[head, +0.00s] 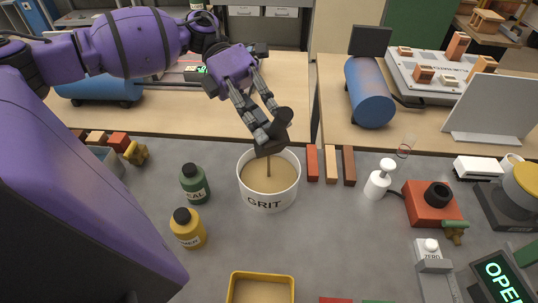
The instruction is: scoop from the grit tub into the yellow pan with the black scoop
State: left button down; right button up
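The white grit tub (268,201), marked GRIT, stands on the grey bench and holds tan grit. My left gripper (262,125) is shut on the black scoop (283,122), above the tub's back rim. A thin brown upright streak runs from under the scoop to the grit; I cannot tell if it is falling grit. The scoop's inside is hidden. A yellow rectangular pan (262,276) is cut off at the bottom edge. A round yellow dish (524,182) sits on a dark device at the right; I cannot tell which is the task's pan. My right gripper is out of view.
A green bottle (195,185) and a yellow bottle (187,229) stand left of the tub. Several brick bars (330,164) lie close on its right. A white pump bottle (379,180) and a red device (432,206) are farther right. The bench between tub and rectangular pan is clear.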

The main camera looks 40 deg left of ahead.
pick_arm(q)
jog(key=shift+w+a+f+h+b, duration=0.2)
jog(key=shift+w+a+h+b, duration=0.1)
jog(key=shift+a+h, duration=0.1)
jog(key=shift+a+r+g+h, duration=0.1)
jog(key=shift+a+g+h, duration=0.05)
jog(key=shift+g+h, duration=0.2)
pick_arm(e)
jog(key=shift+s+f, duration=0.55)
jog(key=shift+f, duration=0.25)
pick_arm(q)
jog(key=shift+r, duration=0.1)
jog(key=shift+w+a+f+n+g+h+b, duration=0.2)
jog(key=shift+w+a+n+g+h+b, duration=0.1)
jog(key=shift+w+a+h+b, duration=0.4)
jog(key=shift+s+d, duration=0.15)
jog(key=shift+s, duration=0.15)
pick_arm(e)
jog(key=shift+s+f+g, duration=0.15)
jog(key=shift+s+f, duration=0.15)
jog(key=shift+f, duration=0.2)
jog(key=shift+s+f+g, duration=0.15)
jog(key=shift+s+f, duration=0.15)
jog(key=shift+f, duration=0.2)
pick_arm(q)
jog(key=shift+r, duration=0.1)
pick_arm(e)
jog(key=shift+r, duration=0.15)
